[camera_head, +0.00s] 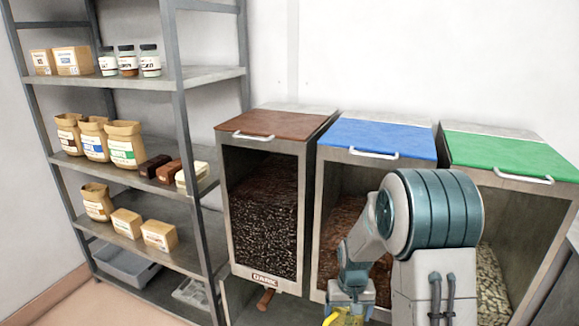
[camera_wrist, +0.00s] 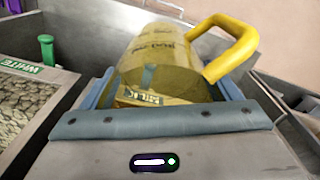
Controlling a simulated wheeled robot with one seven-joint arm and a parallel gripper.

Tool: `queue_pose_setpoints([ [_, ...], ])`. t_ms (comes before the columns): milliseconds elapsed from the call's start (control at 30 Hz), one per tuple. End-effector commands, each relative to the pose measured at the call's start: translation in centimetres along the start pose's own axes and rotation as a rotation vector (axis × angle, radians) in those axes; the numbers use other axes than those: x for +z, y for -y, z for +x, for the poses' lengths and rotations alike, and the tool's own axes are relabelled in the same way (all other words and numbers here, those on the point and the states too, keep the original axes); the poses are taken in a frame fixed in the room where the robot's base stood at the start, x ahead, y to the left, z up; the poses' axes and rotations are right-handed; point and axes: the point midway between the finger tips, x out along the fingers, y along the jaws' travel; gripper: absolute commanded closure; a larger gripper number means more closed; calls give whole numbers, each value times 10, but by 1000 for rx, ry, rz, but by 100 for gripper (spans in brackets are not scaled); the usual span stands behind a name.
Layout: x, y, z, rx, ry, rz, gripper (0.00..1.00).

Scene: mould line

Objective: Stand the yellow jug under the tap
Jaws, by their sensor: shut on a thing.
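The yellow jug (camera_wrist: 165,55) is in the wrist view, between the two fingers of my gripper (camera_wrist: 162,88), which is shut on it. Its thick yellow handle (camera_wrist: 245,42) sticks out to the right. In the head view only a small yellow part of the jug (camera_head: 346,317) shows at the bottom edge, under my gripper (camera_head: 349,295); the rest is cut off.
Three bins stand side by side, with brown (camera_head: 268,122), blue (camera_head: 377,137) and green (camera_head: 510,152) lids. My arm hides part of the middle and right bins. A metal shelf rack (camera_head: 215,76) with bags, boxes and jars stands at left. A "WHITE" label (camera_wrist: 38,71) shows at left.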

Motion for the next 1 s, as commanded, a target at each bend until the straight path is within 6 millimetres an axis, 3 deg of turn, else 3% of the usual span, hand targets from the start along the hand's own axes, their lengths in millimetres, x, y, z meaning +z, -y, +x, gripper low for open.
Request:
queue_pose_setpoints([
  [33, 1, 0, -18, -1, 1, 0, 42],
  [400, 9, 1, -60, -6, -1, -1, 42],
  [1000, 12, 2, -68, -8, -3, -2, 42],
])
